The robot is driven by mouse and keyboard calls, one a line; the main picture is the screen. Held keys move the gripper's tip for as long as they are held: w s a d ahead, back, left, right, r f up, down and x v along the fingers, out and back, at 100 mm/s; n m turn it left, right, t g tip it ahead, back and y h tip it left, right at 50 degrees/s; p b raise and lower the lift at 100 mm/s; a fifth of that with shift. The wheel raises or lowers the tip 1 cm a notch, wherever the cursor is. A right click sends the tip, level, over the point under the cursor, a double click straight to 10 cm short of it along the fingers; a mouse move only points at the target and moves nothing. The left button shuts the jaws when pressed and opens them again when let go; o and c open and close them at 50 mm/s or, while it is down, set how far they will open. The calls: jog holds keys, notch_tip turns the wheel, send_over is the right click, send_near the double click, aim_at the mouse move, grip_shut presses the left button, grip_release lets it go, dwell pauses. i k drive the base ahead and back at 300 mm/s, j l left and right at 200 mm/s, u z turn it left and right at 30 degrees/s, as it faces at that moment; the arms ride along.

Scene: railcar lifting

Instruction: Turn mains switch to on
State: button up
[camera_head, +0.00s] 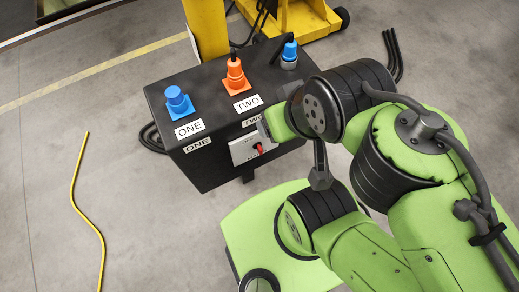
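A dark control box (222,165) stands on the floor in the middle of the view. On its front face is a light grey switch plate (240,152) with a small red switch (259,149) near its right side. I take this to be the mains switch; its set position is too small to read. My gripper (263,130) is just above and right of the red switch, close to the box's front. My green and black arm hides the right part of the box. The fingers are small and partly hidden, so I cannot tell whether they are open or touch the switch.
On top of the box are a blue plug (178,101) by label ONE, an orange plug (235,75) by label TWO, and another blue plug (289,55). A yellow post (207,28) stands behind. A yellow cable (82,200) lies on the open floor at left.

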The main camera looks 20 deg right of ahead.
aim_at(258, 146)
jog(key=k+j+u, duration=0.15)
jog(key=j+u, duration=0.15)
jog(key=j, duration=0.35)
jog(key=j+u, duration=0.25)
jog(key=j, duration=0.35)
jog(key=k, duration=0.05)
